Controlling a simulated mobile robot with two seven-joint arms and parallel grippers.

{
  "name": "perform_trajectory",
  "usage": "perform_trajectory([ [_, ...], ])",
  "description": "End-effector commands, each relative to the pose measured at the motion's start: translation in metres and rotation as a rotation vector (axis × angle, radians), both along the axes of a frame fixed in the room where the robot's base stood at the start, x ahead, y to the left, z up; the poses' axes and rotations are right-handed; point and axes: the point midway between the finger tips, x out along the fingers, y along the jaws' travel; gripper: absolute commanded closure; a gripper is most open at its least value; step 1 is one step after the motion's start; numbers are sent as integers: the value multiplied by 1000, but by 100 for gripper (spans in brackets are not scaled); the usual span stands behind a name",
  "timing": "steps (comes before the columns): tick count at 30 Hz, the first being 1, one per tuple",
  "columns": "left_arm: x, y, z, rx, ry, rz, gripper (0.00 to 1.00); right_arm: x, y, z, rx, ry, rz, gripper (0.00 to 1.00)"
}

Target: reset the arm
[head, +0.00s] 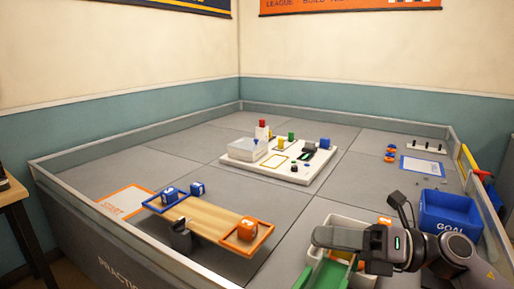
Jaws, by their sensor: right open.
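My right arm (455,252) comes in from the lower right edge, over the front right part of the grey arena. Its gripper (338,240) points left, above a white bin (347,224) and a green piece (328,274). It is open and I see nothing held in it. The gripper hides part of the bin and the green piece. My left gripper is not in view.
A blue GOAL bin (450,213) stands right of the gripper. A white board (312,172) with coloured parts stands farther back. The back left floor is clear.

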Motion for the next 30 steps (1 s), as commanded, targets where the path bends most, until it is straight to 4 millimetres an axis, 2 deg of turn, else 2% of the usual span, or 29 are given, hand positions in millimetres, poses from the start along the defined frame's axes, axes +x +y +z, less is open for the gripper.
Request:
perform_trajectory([
  [3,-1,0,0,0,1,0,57,3,6,12,229,111,-114,58],
  [7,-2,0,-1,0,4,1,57,12,-3,17,459,257,-258,58],
  [11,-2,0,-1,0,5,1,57,20,-22,10,671,430,-414,58],
  [14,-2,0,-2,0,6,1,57,24,-41,-6,820,580,-546,58],
  [19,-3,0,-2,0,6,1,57,19,-75,-53,1037,859,-784,58],
  [23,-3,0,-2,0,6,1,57,1,-97,-100,1167,1088,-982,58],
  [26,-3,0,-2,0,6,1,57,-23,-110,-139,1244,1271,-1141,58],
  [30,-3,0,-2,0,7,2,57,-70,-121,-192,1312,1530,-1375,58],
])
